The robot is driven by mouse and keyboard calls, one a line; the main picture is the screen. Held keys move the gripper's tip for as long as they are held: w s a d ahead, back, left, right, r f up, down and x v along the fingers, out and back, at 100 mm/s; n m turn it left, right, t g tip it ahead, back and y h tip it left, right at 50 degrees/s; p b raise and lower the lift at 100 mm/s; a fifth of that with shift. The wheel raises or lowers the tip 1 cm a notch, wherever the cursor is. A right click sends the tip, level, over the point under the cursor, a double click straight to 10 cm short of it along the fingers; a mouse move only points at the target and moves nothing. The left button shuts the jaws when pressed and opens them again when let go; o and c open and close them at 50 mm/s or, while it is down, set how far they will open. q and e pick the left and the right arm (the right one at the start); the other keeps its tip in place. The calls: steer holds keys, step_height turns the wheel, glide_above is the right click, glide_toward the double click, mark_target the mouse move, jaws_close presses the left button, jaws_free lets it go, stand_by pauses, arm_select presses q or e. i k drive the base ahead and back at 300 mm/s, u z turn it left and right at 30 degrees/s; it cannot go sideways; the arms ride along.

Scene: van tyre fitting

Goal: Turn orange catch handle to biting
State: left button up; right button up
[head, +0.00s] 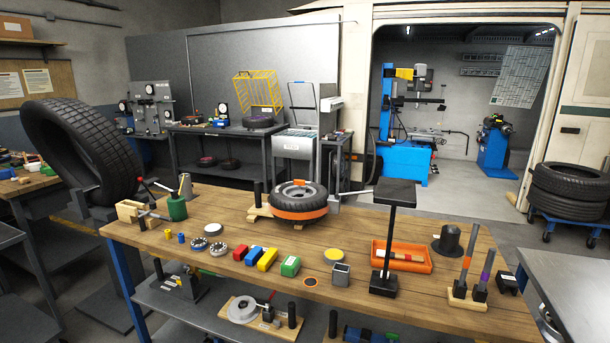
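I cannot clearly make out an orange catch handle. A small wheel with a black tyre (299,194) lies flat on the workbench, with an orange band (299,213) around its lower side. A thin pale bar (352,192) reaches to the right beside it. Neither of my grippers shows in the head view.
The wooden workbench (340,235) carries several coloured blocks, an orange tray (423,262), a tall black stand (389,240) and a wooden clamp (132,211). A large tyre (80,150) stands at left. Stacked tyres (568,190) are at right. The floor behind is partly clear.

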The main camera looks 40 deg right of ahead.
mark_target(300, 183)
steer(key=z, duration=0.45)
steer(key=i, duration=0.7)
steer(key=z, duration=0.7)
